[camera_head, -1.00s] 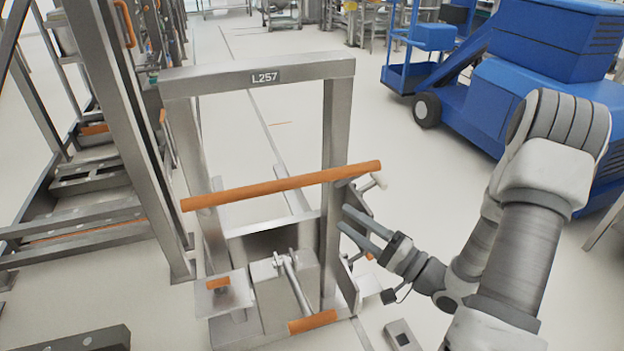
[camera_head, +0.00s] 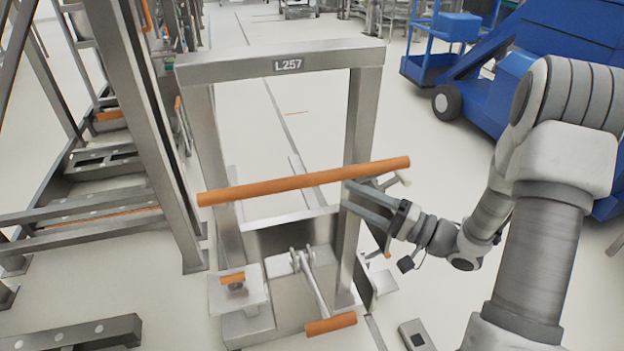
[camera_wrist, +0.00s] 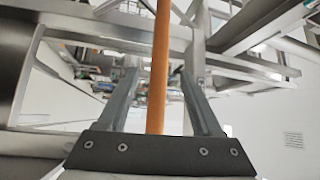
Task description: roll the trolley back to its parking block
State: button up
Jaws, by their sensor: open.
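The trolley is a grey steel frame (camera_head: 362,120) labelled L257, with an orange handle bar (camera_head: 290,183) across its near side. Its lower part carries a grey box, a lever with an orange grip (camera_head: 330,324) and a small orange-handled plate. My gripper (camera_head: 345,194) is open and empty at the right upright, its fingers close below the right part of the handle bar. In the wrist view the bar (camera_wrist: 160,60) runs between the two open fingers; I cannot tell whether it lies within their reach. I cannot identify the parking block for certain.
A steel rack (camera_head: 150,130) stands close on the left. A blue wheeled machine (camera_head: 540,75) stands at the back right. A small grey block (camera_head: 415,335) lies on the floor at the front right. A dark beam (camera_head: 90,338) lies front left. Floor behind the frame is clear.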

aim_at(322, 184)
jog(key=x, duration=1)
jog(key=shift+w+b, duration=0.1)
jog(key=shift+b, duration=0.3)
grip_shut()
jog(key=shift+f, duration=0.1)
dwell(0.7)
